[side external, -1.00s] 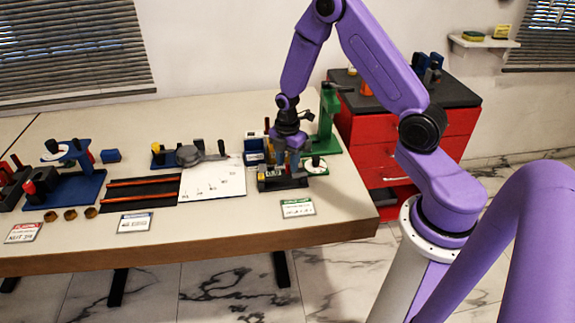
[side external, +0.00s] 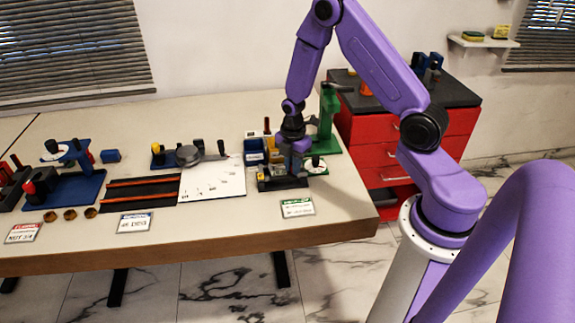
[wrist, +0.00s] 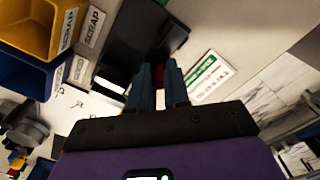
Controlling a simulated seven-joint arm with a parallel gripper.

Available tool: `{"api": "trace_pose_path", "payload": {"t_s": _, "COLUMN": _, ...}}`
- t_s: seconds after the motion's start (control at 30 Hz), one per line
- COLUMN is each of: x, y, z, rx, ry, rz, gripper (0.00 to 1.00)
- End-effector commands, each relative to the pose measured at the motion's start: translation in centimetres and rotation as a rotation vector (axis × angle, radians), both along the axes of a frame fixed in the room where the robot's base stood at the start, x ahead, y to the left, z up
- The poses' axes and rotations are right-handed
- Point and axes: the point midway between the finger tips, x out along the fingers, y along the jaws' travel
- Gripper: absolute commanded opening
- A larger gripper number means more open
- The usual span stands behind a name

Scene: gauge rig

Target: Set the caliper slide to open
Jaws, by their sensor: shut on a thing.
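The caliper fixture is a dark block (side external: 284,184) on the table near its right end, left of the green stand. In the wrist view its black body (wrist: 125,40) lies just beyond my fingertips. My gripper (side external: 293,168) reaches down onto the fixture from above. In the wrist view my gripper (wrist: 159,75) has its two blue-grey fingers close together, shut on a small part with a red bit (wrist: 160,68) showing between them. This appears to be the caliper slide; the fingers hide most of it, and I cannot read its setting.
A green-edged card (side external: 297,208) lies in front. A white plate (side external: 212,180) lies left.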

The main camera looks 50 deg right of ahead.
Motion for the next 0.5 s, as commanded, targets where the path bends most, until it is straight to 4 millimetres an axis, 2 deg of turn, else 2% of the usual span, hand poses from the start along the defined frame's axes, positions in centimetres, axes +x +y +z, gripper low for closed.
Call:
{"api": "trace_pose_path", "payload": {"t_s": 0.1, "x": -1.5, "y": -1.7, "z": 0.0, "rx": 0.0, "ry": 0.0, "rz": -0.006, "gripper": 0.0}}
{"api": "trace_pose_path", "payload": {"t_s": 0.2, "x": -2.2, "y": -2.3, "z": 0.0, "rx": 0.0, "ry": -0.002, "rz": -0.003, "gripper": 0.0}}
{"api": "trace_pose_path", "payload": {"t_s": 0.5, "x": -2.5, "y": -2.6, "z": 0.0, "rx": 0.0, "ry": 0.002, "rz": -0.006, "gripper": 0.0}}
